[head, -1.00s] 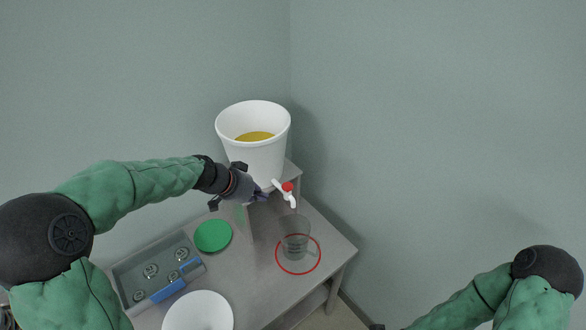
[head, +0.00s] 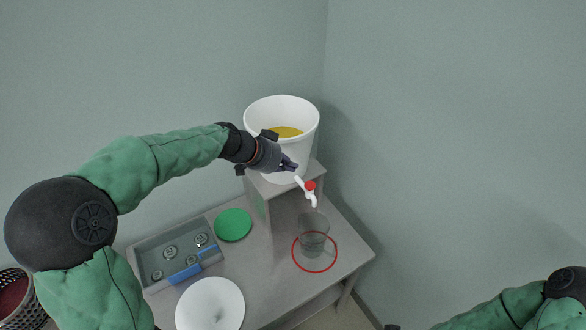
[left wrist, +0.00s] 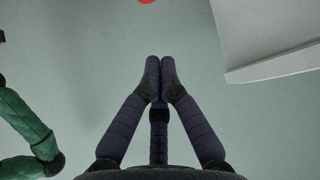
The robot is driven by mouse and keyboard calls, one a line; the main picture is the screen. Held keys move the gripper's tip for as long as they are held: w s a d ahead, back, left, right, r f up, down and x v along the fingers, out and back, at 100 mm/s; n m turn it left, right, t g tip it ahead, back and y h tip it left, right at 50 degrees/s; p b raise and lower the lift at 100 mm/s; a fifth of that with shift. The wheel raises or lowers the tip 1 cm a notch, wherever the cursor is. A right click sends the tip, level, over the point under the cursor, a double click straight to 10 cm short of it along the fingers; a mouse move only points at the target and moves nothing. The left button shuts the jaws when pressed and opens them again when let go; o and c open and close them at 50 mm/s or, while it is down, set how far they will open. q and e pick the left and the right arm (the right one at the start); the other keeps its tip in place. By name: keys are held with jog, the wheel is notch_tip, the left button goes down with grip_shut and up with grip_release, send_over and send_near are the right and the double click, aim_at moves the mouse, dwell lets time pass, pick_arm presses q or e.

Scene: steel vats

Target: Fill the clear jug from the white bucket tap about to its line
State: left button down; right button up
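The white bucket (head: 300,140) with yellow liquid inside stands on a grey riser; part of its wall also shows in the left wrist view (left wrist: 265,30). Its white tap (head: 312,199) has a red knob (head: 310,185), whose edge shows in the left wrist view (left wrist: 147,1). No stream shows below the spout. The clear jug (head: 314,235) stands upright under the tap, inside a red ring; I see no yellow in it, and its line is too small to make out. My left gripper (head: 292,166) is shut and empty, just above and left of the knob, apparently apart from it.
A green disc (head: 233,225), a white round dish (head: 210,305) and a grey tray (head: 150,250) with several metal-topped items and a blue part are left of the jug. A dark perforated basket (head: 12,275) is at far left. The tabletop's right front is clear.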

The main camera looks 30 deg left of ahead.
pick_arm(q)
send_over(309, 186)
jog(key=s, duration=0.1)
notch_tip(309, 186, down, 6)
jog(key=shift+a+f, duration=0.2)
jog(key=shift+f, duration=0.35)
jog(key=shift+a+f, duration=0.15)
jog(key=shift+f, duration=1.2)
notch_tip(309, 186, down, 2)
jog(key=b, duration=0.4)
dwell(4.9)
